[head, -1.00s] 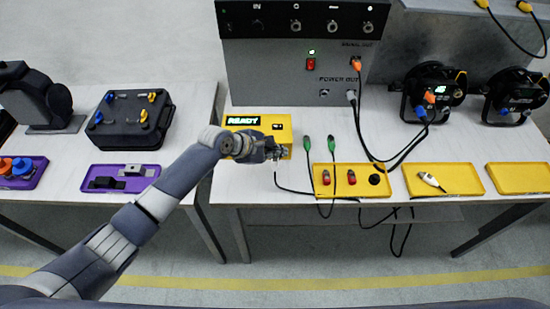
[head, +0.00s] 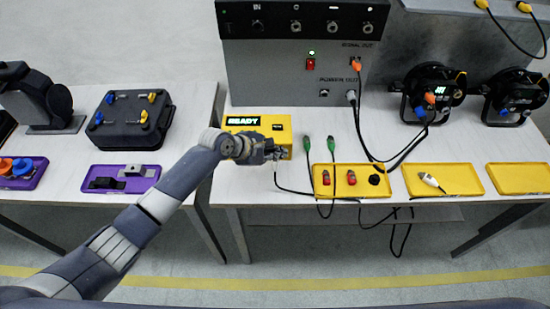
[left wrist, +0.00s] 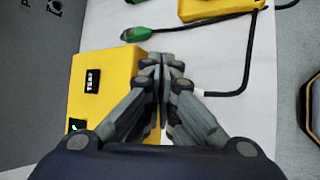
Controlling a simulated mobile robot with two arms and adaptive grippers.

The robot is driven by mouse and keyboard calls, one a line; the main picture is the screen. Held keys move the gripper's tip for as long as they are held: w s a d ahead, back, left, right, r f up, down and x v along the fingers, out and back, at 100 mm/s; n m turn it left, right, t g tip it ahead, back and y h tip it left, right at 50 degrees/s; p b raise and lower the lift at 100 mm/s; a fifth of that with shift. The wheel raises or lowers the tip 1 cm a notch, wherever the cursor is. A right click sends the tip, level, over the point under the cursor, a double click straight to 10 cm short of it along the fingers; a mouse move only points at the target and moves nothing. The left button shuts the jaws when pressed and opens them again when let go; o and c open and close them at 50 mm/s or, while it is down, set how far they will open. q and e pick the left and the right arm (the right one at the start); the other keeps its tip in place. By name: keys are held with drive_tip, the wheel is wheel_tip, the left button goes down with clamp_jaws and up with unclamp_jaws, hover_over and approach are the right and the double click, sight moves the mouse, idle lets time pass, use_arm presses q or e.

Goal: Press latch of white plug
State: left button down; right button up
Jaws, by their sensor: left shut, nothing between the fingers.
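The yellow tester box (head: 283,128) stands on the bench with its display reading READY. It also shows in the left wrist view (left wrist: 100,100). My left gripper (head: 277,153) is shut and empty at the front right of the box. In the left wrist view its fingertips (left wrist: 160,60) are together beside the box's edge. A small white plug end (left wrist: 198,93) of a black cable shows just right of the fingers. The fingers hide the rest of that plug, its latch and any contact. My right gripper is not in view.
A yellow tray (head: 318,190) with red and black connectors lies right of the box. Two green connectors (head: 331,143) lie behind it. Another white plug (head: 431,181) lies in a second yellow tray (head: 465,187). Black cables hang over the bench's front edge.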

sight(276, 162)
use_arm(q)
drive_tip(key=shift+f, duration=0.55)
idle(0.5)
drive_tip(key=shift+r, duration=0.1)
drive_tip(key=shift+r+p, duration=0.75)
drive_tip(key=shift+p, duration=0.3)
wheel_tip(276, 162, up, 5)
drive_tip(key=p, duration=0.5)
drive_tip(key=shift+p, duration=0.35)
